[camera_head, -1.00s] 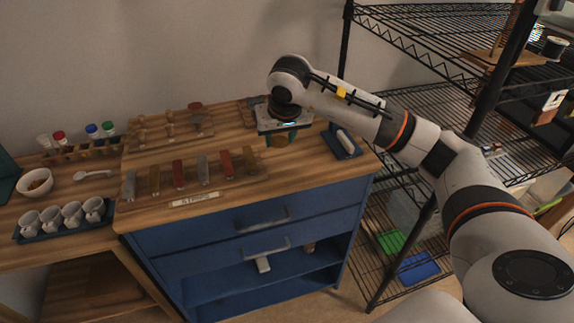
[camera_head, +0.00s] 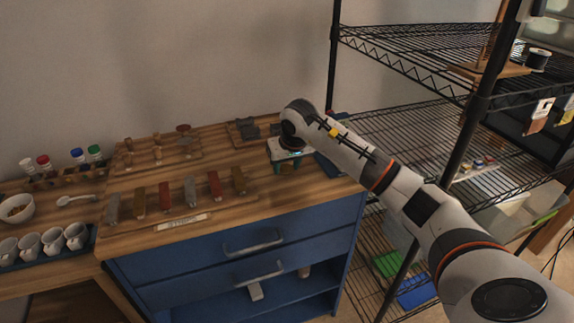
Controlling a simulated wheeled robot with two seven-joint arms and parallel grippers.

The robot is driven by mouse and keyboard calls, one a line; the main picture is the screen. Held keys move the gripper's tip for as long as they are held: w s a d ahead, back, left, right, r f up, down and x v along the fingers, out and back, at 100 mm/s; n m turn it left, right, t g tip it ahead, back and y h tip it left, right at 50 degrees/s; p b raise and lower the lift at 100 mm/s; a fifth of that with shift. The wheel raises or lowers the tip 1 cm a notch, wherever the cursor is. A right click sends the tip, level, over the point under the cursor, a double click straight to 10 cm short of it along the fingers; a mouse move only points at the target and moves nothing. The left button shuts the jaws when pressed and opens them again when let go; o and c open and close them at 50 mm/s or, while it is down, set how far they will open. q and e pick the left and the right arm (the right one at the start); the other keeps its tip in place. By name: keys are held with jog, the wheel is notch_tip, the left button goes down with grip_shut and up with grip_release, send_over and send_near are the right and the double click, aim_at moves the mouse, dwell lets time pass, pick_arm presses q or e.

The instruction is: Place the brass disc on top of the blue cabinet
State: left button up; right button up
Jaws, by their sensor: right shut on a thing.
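The blue cabinet (camera_head: 205,246) stands in the middle with a wooden top (camera_head: 275,194). My right gripper (camera_head: 292,165) is over the back right part of that top, with its fingers pointing down. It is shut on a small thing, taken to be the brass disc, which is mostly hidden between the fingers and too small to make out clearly. I cannot tell whether the disc touches the top. My left gripper is not in view.
A row of several coloured bars (camera_head: 190,191) lies on the cabinet top, with a label (camera_head: 181,222) in front. A rack of small tools (camera_head: 157,153) is behind. A black wire shelf (camera_head: 400,125) stands at right. A bowl (camera_head: 17,208) and cups (camera_head: 52,241) are at left.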

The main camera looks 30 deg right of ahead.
jog(key=shift+f, duration=0.2)
jog(key=shift+f, duration=0.1)
jog(key=o, duration=0.9)
jog(key=shift+o, duration=0.2)
jog(key=shift+r, duration=0.4)
jog(key=v, duration=1.1)
jog(key=shift+s+r, duration=0.2)
jog(key=shift+s, duration=0.05)
